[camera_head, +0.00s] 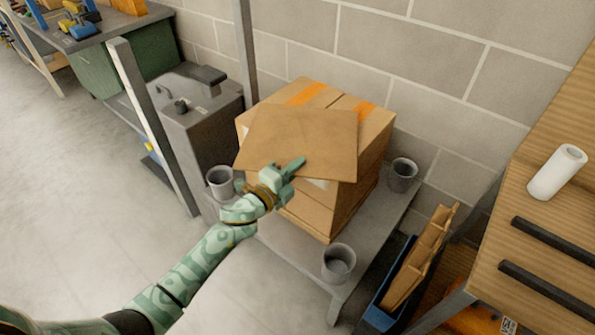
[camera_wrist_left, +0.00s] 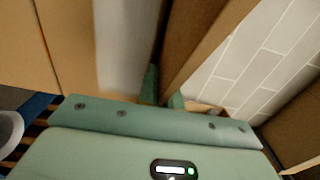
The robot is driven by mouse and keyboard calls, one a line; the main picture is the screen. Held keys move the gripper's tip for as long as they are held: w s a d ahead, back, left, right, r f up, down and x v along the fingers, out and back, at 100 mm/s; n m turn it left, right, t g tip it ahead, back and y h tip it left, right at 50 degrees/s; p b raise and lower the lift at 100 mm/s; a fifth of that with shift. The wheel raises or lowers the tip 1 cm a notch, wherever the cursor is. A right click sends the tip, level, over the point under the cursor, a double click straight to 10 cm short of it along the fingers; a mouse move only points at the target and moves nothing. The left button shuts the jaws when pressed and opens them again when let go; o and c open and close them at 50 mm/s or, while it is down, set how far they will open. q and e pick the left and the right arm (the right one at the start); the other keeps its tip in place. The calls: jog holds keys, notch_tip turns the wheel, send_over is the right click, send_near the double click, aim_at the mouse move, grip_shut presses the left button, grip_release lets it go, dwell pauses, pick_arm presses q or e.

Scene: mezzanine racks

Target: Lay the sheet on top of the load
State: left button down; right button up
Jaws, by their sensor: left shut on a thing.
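My left gripper (camera_head: 287,172) is shut on the sheet's near edge, in front of the stack. In the left wrist view the brown sheet (camera_wrist_left: 205,45) runs between the fingers of my left gripper (camera_wrist_left: 162,96). My right gripper is not in view.
Grey cups (camera_head: 339,262) stand at the cart's (camera_head: 290,243) corners. A wooden bench with a white roll (camera_head: 557,172) is at right. A block wall is behind; open floor lies left.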

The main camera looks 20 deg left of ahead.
pick_arm(q)
jog(key=shift+f, duration=0.2)
jog(key=c, duration=1.6)
grip_release()
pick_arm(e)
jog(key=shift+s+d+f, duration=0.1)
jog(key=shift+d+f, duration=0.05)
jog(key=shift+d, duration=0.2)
pick_arm(q)
jog(key=shift+r, duration=0.1)
